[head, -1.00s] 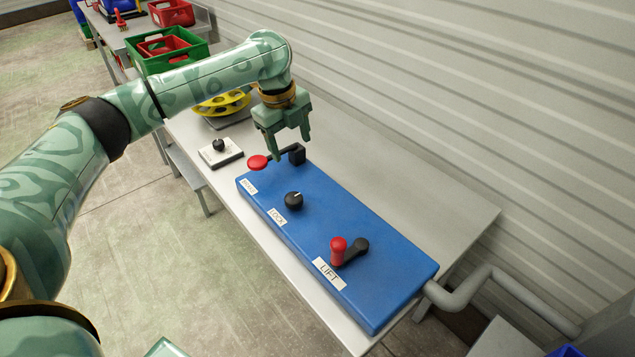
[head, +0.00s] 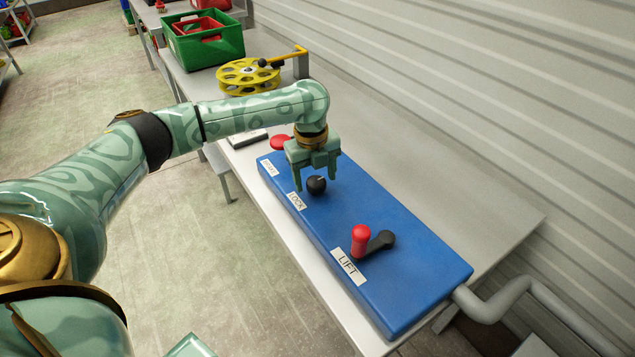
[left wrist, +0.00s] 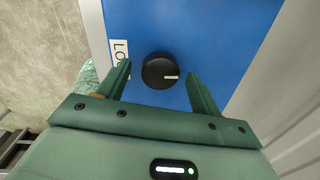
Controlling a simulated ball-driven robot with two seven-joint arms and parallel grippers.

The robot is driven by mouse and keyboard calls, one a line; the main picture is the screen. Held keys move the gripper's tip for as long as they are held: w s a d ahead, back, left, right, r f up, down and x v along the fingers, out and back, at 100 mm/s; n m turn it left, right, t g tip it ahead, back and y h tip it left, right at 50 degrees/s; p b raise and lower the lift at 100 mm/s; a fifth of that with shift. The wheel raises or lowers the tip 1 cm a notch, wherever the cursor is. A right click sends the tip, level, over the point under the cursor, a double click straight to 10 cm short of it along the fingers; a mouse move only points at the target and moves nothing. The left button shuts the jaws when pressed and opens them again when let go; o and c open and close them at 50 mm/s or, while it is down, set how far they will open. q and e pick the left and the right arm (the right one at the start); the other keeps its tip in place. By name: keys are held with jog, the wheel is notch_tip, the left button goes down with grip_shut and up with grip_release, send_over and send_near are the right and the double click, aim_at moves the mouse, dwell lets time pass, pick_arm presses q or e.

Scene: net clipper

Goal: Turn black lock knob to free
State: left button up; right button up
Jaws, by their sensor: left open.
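The black lock knob (head: 316,186) sits on the blue control box (head: 400,250) beside the LOCK label (head: 297,201). In the left wrist view the round knob (left wrist: 160,71) carries a white mark pointing right. My left gripper (head: 315,184) is open above the knob. In the left wrist view its fingers (left wrist: 163,80) stand on either side of the knob with gaps, and the knob lies between them. I cannot tell whether the fingertips are down at the knob's height. My right gripper is not in view.
A red-handled LIFT lever (head: 361,241) stands nearer on the same box. A red disc (head: 281,142) shows at its far end, partly behind my gripper. A yellow reel (head: 250,77) and a green crate (head: 205,42) stand farther back. The grey bench (head: 470,215) is clear along the wall side.

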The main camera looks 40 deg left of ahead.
pick_arm(q)
jog(key=shift+f, duration=0.4)
